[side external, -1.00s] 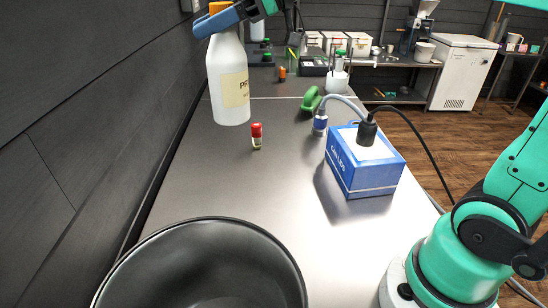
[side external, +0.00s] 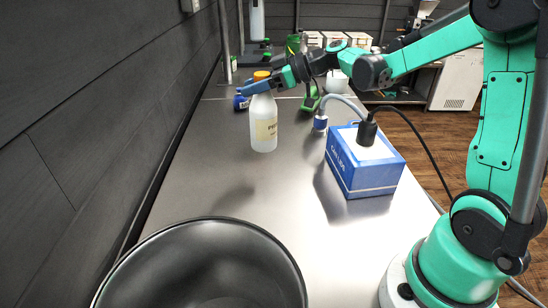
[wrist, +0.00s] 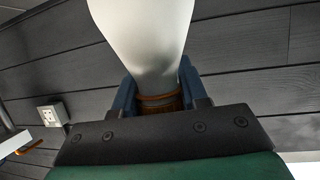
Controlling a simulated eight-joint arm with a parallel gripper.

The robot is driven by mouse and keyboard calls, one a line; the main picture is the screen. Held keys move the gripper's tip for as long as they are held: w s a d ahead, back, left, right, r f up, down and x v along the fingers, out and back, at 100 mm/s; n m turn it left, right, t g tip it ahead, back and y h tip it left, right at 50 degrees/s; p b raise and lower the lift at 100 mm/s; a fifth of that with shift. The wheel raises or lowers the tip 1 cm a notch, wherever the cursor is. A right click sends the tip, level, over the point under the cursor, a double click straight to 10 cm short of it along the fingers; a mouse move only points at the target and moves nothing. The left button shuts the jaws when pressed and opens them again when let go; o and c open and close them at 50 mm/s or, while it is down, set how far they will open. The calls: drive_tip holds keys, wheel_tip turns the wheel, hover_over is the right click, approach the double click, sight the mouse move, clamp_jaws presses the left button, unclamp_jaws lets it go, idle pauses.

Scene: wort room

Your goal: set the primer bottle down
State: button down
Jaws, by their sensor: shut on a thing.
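In the wrist view the bottle's white body (wrist: 145,28) fills the top middle, with the blue fingers of my gripper (wrist: 158,86) on both sides of the neck.
A black bowl (side external: 205,262) stands at the front. A blue box (side external: 362,168) with a cabled black plug sits right of the bottle. A green object (side external: 309,100) and a blue item (side external: 241,102) lie behind. Bare bench lies between bowl and bottle. A dark wall runs along the left.

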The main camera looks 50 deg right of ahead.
sight(256, 117)
drive_tip(key=shift+f, duration=3.5)
drive_tip(key=shift+c, duration=2.4)
unclamp_jaws()
